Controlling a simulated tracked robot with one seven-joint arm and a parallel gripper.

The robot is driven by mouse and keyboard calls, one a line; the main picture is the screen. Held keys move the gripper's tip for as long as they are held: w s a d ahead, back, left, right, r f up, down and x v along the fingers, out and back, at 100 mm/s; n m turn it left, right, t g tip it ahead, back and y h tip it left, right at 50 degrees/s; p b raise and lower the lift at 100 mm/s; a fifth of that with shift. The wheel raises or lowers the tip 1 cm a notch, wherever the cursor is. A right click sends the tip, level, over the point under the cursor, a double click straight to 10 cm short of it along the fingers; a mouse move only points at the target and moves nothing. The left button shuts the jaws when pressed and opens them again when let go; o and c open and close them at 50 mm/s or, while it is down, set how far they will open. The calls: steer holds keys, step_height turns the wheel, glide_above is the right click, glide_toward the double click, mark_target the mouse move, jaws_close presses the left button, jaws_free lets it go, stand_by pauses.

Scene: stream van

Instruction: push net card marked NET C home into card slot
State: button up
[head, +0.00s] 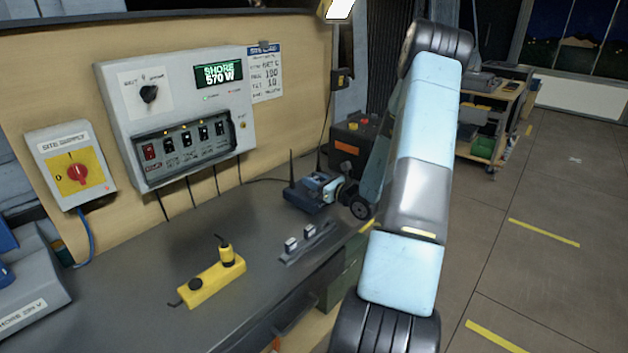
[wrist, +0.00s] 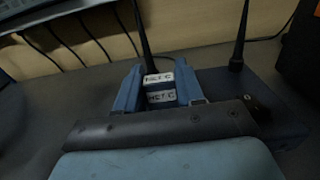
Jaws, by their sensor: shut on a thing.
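The net card (wrist: 161,98) is held between the two fingers of my gripper (wrist: 158,92), low in front of the router. My gripper (head: 338,188) is at the router's right side in the head view. The card slot is hidden by the gripper and card, so I cannot tell how deep the card sits.
A rack (head: 312,246) with two upright cards stands near the bench's front edge. A yellow power strip (head: 212,282) with a plug lies left of it. A grey panel (head: 180,115) reading SHORE 570 W hangs on the back wall. A dark box (head: 352,143) stands behind the router.

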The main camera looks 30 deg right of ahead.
steer(key=shift+f, duration=0.65)
steer(key=o, duration=1.1)
steer(key=v, duration=1.3)
steer(key=shift+s+d, duration=0.1)
steer(key=shift+s, duration=0.3)
